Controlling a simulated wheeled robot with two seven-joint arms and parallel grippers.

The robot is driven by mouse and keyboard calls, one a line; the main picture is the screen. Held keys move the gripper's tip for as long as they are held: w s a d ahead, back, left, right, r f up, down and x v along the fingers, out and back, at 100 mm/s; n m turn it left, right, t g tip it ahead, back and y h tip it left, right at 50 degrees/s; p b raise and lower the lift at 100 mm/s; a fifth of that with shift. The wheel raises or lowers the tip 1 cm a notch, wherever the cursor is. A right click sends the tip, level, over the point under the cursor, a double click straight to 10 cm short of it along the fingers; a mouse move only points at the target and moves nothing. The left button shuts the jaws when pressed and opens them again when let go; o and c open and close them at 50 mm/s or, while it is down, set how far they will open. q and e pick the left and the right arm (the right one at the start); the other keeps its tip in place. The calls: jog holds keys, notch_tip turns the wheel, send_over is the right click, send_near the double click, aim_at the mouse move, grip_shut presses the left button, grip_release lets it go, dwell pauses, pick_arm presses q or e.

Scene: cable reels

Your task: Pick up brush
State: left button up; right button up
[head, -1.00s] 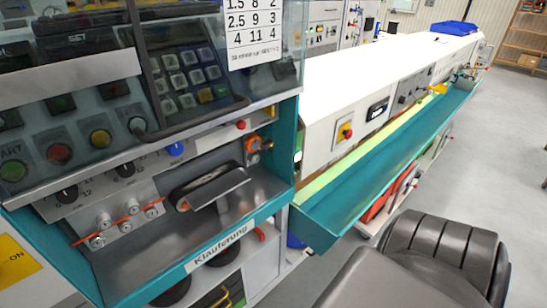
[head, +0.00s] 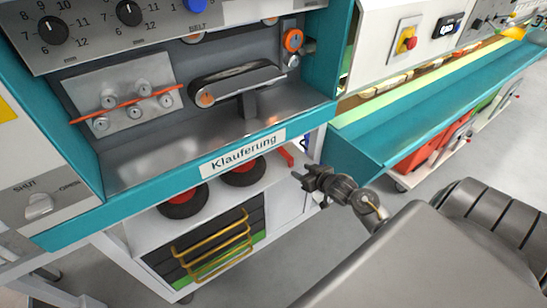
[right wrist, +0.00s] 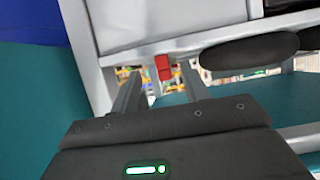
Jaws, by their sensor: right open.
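No object in view is clearly recognisable as a brush. A small red piece (head: 285,156) shows at the right end of the shelf under the Klauferung machine; I cannot tell whether it is part of the brush. In the right wrist view a red piece (right wrist: 163,67), seemingly the same one, shows ahead between the fingertips and apart from them. My right gripper (head: 308,184) is just below and right of the red piece in the head view. It is open and empty. My left gripper is not in view.
The lower shelf (head: 150,229) holds round black reels with red centres (head: 243,172). A black crate with yellow bars (head: 212,250) stands below. A teal trough (head: 440,110) runs along the right. Grey floor (head: 290,270) is free in front.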

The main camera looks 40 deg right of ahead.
aim_at(285, 155)
jog(key=r, duration=0.1)
jog(key=w+r, duration=0.1)
jog(key=shift+d+r+t, duration=0.1)
jog(key=shift+r+t, duration=0.3)
jog(key=b+x, duration=0.1)
jog(key=x, duration=0.3)
jog(key=shift+w+f, duration=0.2)
jog(key=shift+w, duration=0.1)
jog(key=shift+b+x, duration=0.45)
jog(key=shift+x, duration=2.1)
jog(key=shift+w+f, duration=0.1)
jog(key=shift+w, duration=0.4)
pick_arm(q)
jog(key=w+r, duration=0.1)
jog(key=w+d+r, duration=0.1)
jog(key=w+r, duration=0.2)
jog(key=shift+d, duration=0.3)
pick_arm(e)
grip_shut()
